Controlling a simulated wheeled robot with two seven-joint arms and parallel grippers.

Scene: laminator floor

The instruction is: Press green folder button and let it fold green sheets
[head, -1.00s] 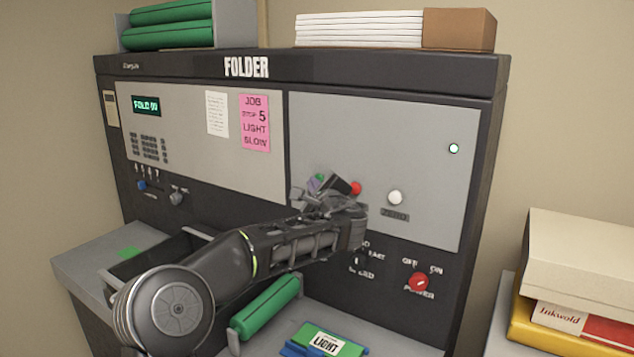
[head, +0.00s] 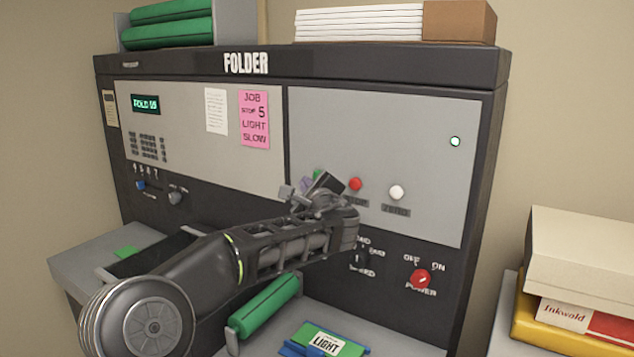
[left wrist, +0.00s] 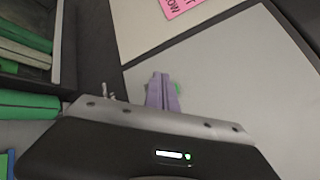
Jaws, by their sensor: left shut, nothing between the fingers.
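The grey and black folder (head: 385,130) faces me, with a small display (head: 146,104) that seems to read FOLD and digits. The green button (head: 318,174) is mostly hidden behind my left gripper (head: 306,184). The gripper's purple fingers are shut and empty, at the button; I cannot tell whether they touch it. A green sheet (head: 126,252) shows in the tray at the left. My right gripper is not in view.
A red button (head: 355,184) and a white button (head: 396,192) sit right of my gripper. A red power knob (head: 421,279) is lower right. A green roll (head: 265,305) and a green pack labelled LIGHT (head: 320,340) lie below my arm. Boxes (head: 580,260) stand at the right.

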